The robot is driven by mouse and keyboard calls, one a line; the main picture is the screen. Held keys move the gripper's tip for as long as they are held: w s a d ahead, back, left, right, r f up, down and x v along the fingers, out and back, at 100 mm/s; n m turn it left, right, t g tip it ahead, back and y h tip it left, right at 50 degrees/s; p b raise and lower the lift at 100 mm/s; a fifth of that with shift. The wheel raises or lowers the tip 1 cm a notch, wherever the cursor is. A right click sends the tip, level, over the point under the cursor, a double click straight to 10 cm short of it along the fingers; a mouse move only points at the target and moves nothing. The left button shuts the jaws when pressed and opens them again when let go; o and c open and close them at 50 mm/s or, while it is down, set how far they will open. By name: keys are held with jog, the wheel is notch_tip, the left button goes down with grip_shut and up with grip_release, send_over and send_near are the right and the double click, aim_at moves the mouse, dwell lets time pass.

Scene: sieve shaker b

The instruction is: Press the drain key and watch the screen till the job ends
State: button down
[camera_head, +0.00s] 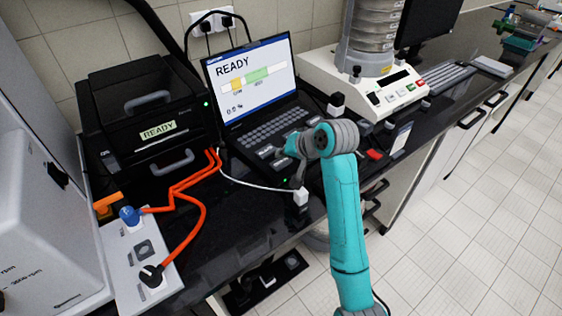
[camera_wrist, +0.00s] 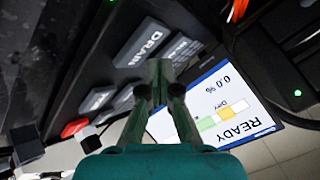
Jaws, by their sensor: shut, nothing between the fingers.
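The drain key (camera_wrist: 143,42) is a grey key with white DRAIN lettering, on a dark panel in the wrist view. My gripper (camera_wrist: 160,70) is shut and empty, its fingertips in front of the panel beside the drain key; I cannot tell whether they touch anything. In the head view my gripper (camera_head: 279,161) is over the front part of the screen unit, partly hidden by my wrist. The screen (camera_head: 250,75) reads READY, with a yellow and green bar and 0.0 %. It also shows upside down in the wrist view (camera_wrist: 215,105).
A black box (camera_head: 145,105) with a READY label stands left of the screen unit. Orange cables (camera_head: 190,190) run to a grey switch panel (camera_head: 143,255). A sieve shaker (camera_head: 375,85) stands on the right. A red button (camera_wrist: 75,127) is near the keys.

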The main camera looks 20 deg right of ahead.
aim_at(283, 163)
jog(key=shift+f, duration=0.15)
jog(key=shift+f, duration=0.3)
jog(key=shift+s+f, duration=0.15)
jog(key=shift+f, duration=0.8)
dwell(1.4)
jog(key=shift+r, duration=1.15)
jog(key=shift+r, duration=2.5)
